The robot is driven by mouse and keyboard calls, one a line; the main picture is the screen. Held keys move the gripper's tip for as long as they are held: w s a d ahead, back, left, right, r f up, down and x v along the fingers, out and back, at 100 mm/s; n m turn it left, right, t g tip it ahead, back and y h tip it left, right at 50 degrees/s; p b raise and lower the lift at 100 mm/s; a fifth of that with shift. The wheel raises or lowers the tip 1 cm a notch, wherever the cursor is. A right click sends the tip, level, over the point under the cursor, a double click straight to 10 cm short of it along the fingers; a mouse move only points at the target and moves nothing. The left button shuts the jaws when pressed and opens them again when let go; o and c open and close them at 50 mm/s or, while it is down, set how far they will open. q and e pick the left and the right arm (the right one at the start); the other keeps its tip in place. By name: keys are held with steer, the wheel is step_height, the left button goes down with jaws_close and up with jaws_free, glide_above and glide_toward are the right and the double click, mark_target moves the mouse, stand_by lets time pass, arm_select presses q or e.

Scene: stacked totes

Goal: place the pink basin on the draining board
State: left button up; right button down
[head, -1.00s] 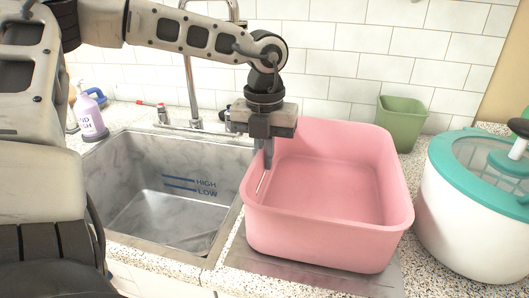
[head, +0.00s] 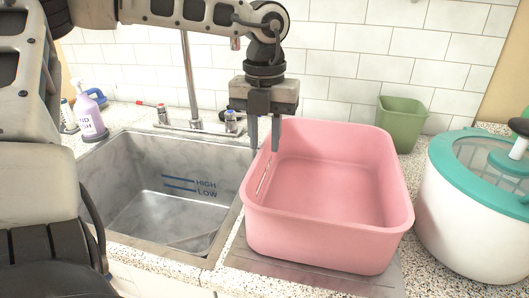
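The pink basin (head: 330,228) is a deep, open, rounded tub. It stands upright on the grey draining board (head: 250,262) to the right of the sink, and it looks empty inside. The board shows as a strip along the basin's front and left edges. My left gripper (head: 264,148) points down at the basin's left rim. Its two fingers are spread apart, one on the sink side and one over the inside of the basin. I cannot tell whether the fingers touch the rim. My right gripper is out of view.
The sink (head: 150,205) with HIGH and LOW marks lies left of the basin, with a tap (head: 190,85) behind it. A green bin (head: 402,125) stands at the back right. A white tub with a teal lid (head: 470,210) stands close at right. A soap bottle (head: 90,120) is at left.

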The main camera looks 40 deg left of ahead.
arm_select(q)
step_height(320, 180, up, 8)
stand_by(0.7)
